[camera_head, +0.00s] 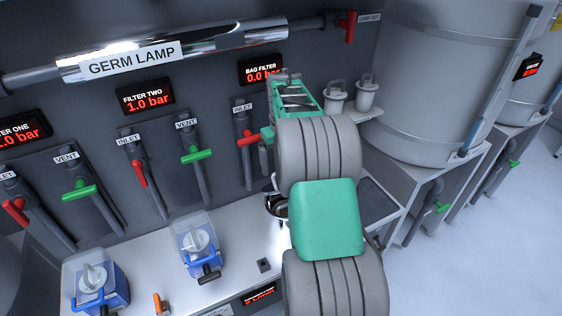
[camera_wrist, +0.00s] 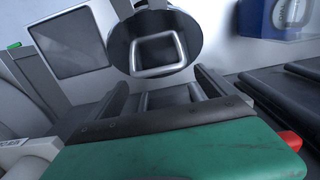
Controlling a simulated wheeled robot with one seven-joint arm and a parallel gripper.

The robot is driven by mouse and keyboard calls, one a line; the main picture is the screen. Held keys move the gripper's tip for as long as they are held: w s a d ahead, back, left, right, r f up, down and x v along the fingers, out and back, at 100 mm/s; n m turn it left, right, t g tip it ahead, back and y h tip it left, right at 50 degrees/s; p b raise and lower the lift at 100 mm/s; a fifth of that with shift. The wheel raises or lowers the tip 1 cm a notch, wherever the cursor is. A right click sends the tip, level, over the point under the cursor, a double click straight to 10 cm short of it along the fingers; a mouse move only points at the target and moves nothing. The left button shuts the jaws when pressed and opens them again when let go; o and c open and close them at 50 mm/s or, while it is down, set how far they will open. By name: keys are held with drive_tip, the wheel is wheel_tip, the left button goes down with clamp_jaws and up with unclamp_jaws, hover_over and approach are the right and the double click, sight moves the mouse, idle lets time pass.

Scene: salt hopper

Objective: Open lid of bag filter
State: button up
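The bag filter's round dark lid (camera_wrist: 188,38) shows at the top middle of the wrist view, with a square metal loop handle (camera_wrist: 158,71) on it. In the head view only a sliver of the shiny bag filter (camera_head: 274,206) shows, and my arm hides the rest. My gripper (camera_wrist: 160,92) has its two dark fingers apart, with nothing between them. The loop handle appears just beyond the fingertips, apart from them.
The red bag filter inlet handle (camera_head: 249,138) is close to my wrist; a red end (camera_wrist: 290,141) shows in the wrist view. Blue filter two (camera_head: 196,243) stands to the left. A dark square panel (camera_head: 379,200) lies to the right. White canisters (camera_head: 336,97) sit on a shelf behind.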

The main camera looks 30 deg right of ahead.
wheel_tip(320, 180, up, 8)
drive_tip(key=b, duration=0.1)
idle(0.4)
